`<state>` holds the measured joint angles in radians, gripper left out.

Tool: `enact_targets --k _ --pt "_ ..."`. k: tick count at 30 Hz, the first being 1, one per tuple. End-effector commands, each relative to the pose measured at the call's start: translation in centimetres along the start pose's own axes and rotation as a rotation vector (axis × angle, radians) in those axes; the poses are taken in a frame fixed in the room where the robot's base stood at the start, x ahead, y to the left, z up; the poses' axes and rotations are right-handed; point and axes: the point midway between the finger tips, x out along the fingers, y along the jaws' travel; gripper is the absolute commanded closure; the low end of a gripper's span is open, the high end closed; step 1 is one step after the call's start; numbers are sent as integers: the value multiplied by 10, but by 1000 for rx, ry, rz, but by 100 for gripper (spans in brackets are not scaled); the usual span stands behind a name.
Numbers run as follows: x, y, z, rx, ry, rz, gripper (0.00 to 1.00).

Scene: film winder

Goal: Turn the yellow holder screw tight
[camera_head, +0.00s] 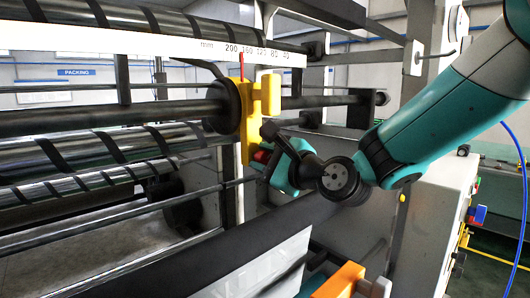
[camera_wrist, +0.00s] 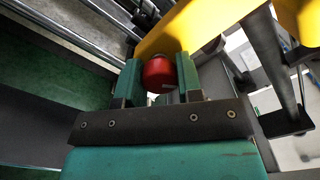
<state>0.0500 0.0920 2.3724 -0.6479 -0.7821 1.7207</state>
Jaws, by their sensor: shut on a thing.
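The yellow holder (camera_head: 248,115) sits around the dark horizontal shaft (camera_head: 120,115) in the head view, below the white ruler. It also shows in the wrist view (camera_wrist: 185,27), just beyond my fingers. The holder's screw has a red rounded knob (camera_wrist: 159,74), which lies between my two fingers. In the head view the red knob (camera_head: 262,156) shows partly, at the lower part of the holder. My gripper (camera_wrist: 158,78) is shut on the red knob, with a green finger at each side. The screw's thread is hidden.
A white ruler (camera_head: 150,44) with numbers runs above the shaft. Striped rollers (camera_head: 100,150) and thin rods lie left and below. A grey machine side (camera_head: 430,225) stands at the right, with an orange block (camera_head: 340,280) at the bottom.

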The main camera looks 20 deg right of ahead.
Motion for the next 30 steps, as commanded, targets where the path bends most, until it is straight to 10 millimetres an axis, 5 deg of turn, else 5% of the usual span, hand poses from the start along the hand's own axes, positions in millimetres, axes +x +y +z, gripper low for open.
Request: enact_targets --k 23,24,26,30 --pt "-1 2 -2 99 4 6 90" --pt "-1 2 -2 99 4 6 57" --pt "0 2 -1 98 3 5 44" --pt "0 2 -1 97 2 3 41"
